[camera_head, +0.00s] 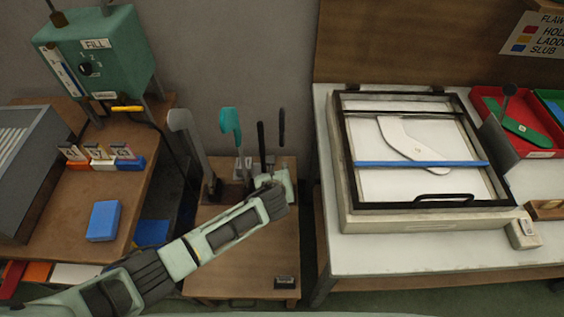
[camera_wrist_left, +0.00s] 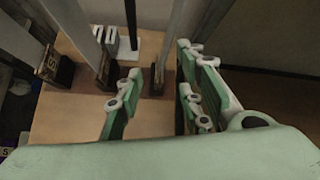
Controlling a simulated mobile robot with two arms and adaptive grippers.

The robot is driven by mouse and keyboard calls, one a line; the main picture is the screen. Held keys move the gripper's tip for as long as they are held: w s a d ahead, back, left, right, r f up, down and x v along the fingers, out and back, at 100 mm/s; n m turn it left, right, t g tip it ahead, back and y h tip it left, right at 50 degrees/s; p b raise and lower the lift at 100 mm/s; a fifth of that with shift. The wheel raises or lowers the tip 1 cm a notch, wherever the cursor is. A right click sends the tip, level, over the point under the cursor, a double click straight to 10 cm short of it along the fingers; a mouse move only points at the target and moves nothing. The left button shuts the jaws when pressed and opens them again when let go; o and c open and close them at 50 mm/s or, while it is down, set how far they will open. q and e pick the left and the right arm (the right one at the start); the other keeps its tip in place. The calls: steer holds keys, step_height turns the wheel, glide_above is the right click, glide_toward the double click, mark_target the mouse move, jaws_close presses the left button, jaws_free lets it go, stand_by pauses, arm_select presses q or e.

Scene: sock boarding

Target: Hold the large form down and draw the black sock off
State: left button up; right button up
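Several upright forms stand on the small wooden stand. A broad grey form (camera_head: 184,140) is at the left and a teal-covered form (camera_head: 230,127) is beside it. Two narrow black shapes, (camera_head: 261,142) and (camera_head: 282,127), rise at the right, seen nearly edge-on; I cannot tell which is the large form with the black sock. My left gripper (camera_head: 273,184) is low by the black shapes and hides their bases. In the left wrist view its fingers (camera_wrist_left: 157,98) are apart, with pale form shafts (camera_wrist_left: 172,40) standing beyond them. My right gripper is not in view.
The small stand (camera_head: 245,255) has a bare front with a small dark block (camera_head: 285,282). A table at right holds a framed glass-topped box (camera_head: 440,215) and a red tray (camera_head: 515,145). The left bench carries a green fill machine (camera_head: 100,55) and a blue block (camera_head: 103,221).

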arm_select(q)
step_height(320, 180, up, 4)
steer(key=w+d+m, duration=0.1)
steer(key=w+m, duration=0.1)
steer(key=w, duration=0.1)
steer(key=x, duration=0.7)
steer(key=shift+w+t, duration=0.2)
steer(key=shift+t, duration=0.1)
steer(key=shift+d, duration=0.1)
jaws_close()
stand_by(1.0)
